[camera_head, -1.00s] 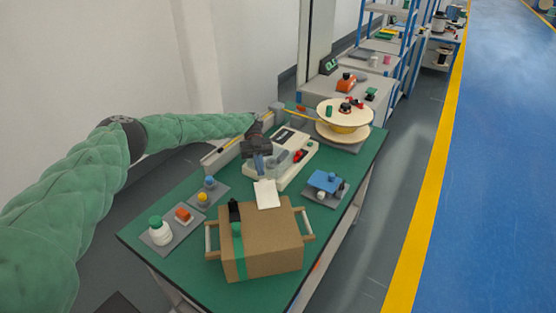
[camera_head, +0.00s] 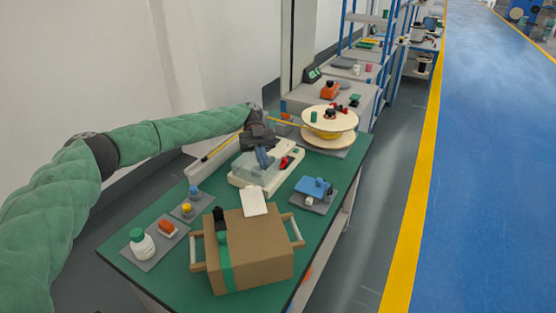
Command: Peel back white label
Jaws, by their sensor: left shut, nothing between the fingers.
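A white label (camera_head: 254,201) lies at the back edge of the top of a brown cardboard box (camera_head: 255,249). It looks flat and partly overhangs toward the machine behind; I cannot tell whether an edge is lifted. My left gripper (camera_head: 262,160) points down over the white machine (camera_head: 245,178) behind the box, beyond the label and apart from it. Its fingers look close together, with nothing seen between them. My right gripper is out of the picture.
The box has side handles and a green strip. Small trays with bottles (camera_head: 144,245) stand left; a blue item (camera_head: 314,187) sits on a tray at right. A cable spool (camera_head: 329,122) stands behind the machine. Green table (camera_head: 335,210) is bare along the right.

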